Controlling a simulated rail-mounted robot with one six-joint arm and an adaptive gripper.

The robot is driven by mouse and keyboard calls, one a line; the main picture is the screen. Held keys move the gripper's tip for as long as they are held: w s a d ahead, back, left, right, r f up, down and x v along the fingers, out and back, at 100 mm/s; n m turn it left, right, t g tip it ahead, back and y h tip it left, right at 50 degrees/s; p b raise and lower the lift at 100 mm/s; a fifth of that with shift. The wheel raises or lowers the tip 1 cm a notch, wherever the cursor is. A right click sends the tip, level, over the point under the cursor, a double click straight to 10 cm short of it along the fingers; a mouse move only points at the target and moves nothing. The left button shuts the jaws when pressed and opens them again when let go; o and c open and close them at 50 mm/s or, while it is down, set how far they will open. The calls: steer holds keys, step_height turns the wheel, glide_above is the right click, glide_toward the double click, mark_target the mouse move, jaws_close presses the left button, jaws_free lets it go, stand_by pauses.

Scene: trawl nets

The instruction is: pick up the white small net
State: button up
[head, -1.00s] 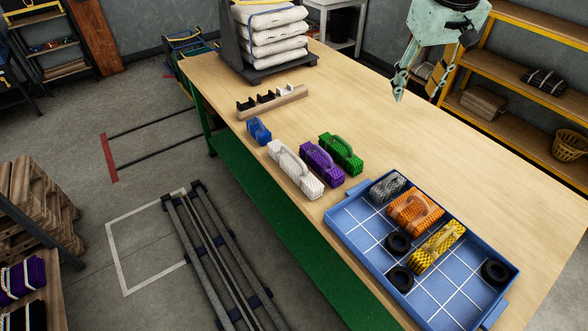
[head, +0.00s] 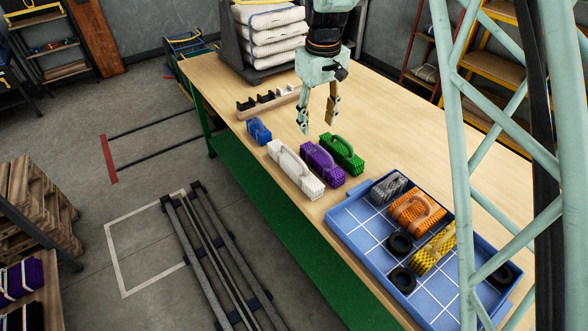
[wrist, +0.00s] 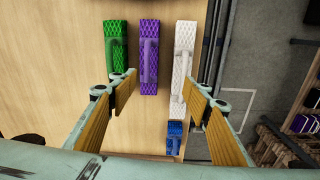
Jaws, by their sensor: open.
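The white net (head: 295,169), a long block with a handle-like loop on top, lies on the wooden table near its front edge. It also shows in the wrist view (wrist: 184,50), at upper right of centre, with its lower end beside the right finger. My gripper (head: 317,127) is open and empty, pointing down above the table, behind the white and green nets in the head view. In the wrist view my gripper (wrist: 160,82) has its fingers spread wide, with the purple net's near end between them.
Purple (head: 322,164) and green (head: 342,153) nets lie to the right of the white one, a small blue net (head: 259,131) to its left. A blue tray (head: 345,222) holds more nets and black rings. A wooden hook rail (head: 268,105) and stacked white nets (head: 270,40) stand behind.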

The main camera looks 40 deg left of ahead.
steer(key=n, duration=0.1)
glide_above(294, 163)
step_height(294, 163, down, 6)
steer(key=shift+w+a+r, duration=0.1)
steer(key=shift+w+r, duration=0.05)
steer(key=shift+f+b, duration=0.75)
steer(key=shift+f, duration=3.55)
steer(key=shift+f+b, duration=0.5)
steer(key=shift+f, duration=2.1)
steer(key=c, duration=1.1)
